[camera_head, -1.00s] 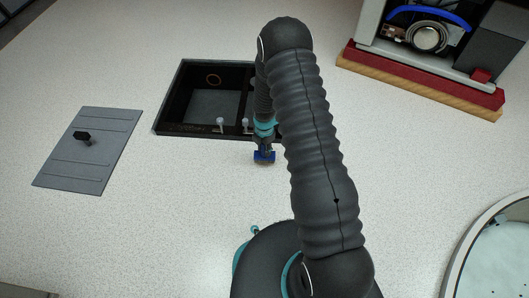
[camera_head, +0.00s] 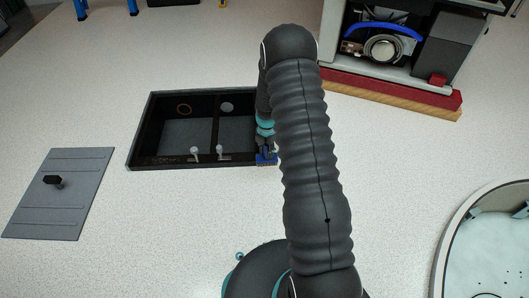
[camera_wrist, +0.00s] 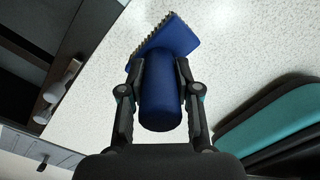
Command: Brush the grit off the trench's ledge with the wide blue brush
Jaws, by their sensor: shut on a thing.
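The trench (camera_head: 133,148) is a black open box with a divider, left of my arm in the head view. Its front ledge (camera_head: 235,163) carries faint brownish specks, perhaps grit (camera_head: 165,160), toward the left. My gripper (camera_wrist: 160,72) is shut on the handle of the wide blue brush (camera_wrist: 160,95). In the head view the brush (camera_head: 266,158) is at the trench's front right corner; whether it touches the ledge I cannot tell. In the wrist view its bristles point up and left, toward the trench side. My arm hides the trench's right end.
Two pale knobs (camera_head: 195,152) stand up by the front ledge. A grey cover plate (camera_head: 70,205) with a black handle lies to the left. A machine on a red and wooden base (camera_head: 400,95) stands at the back right. A round basin (camera_head: 490,250) is at the right. Speckled surface in front is clear.

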